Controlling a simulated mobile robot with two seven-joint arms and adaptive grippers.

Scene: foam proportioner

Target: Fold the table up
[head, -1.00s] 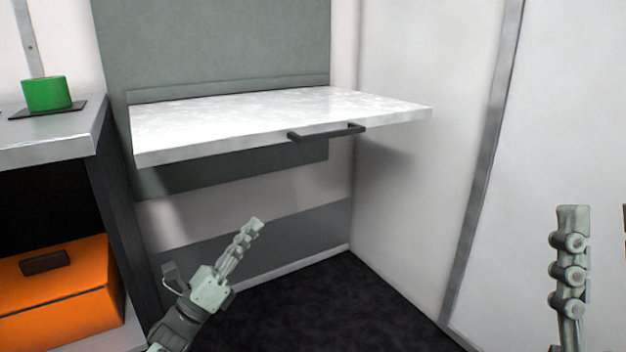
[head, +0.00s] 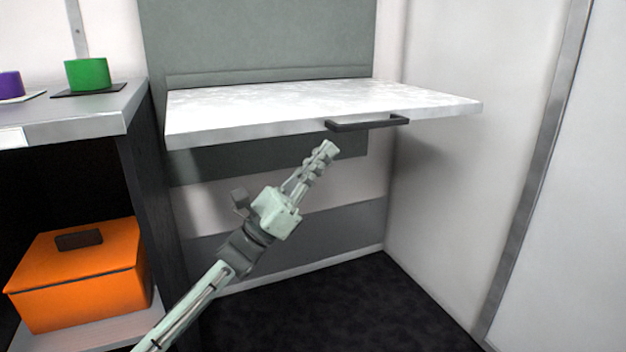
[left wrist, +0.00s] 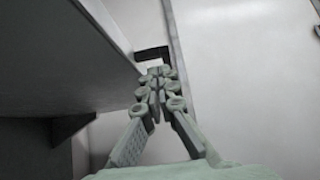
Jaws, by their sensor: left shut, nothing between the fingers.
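The folding table (head: 300,105) is a white speckled board standing out level from a grey-green wall panel (head: 255,40). A dark bar handle (head: 368,123) sits on its front edge. My left gripper (head: 328,147) is shut and empty, just below the front edge and a little left of the handle. In the left wrist view the shut fingers (left wrist: 160,73) point toward the dark handle (left wrist: 152,53), with the table's underside (left wrist: 70,60) to the left. I cannot tell whether the fingertips touch anything. My right gripper is out of view.
A grey shelf unit (head: 80,113) stands at the left, close to the table. It carries a green object (head: 87,74) and a purple object (head: 9,84). An orange box (head: 80,280) sits below. A white wall (head: 470,190) closes the right side. Dark floor is clear below.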

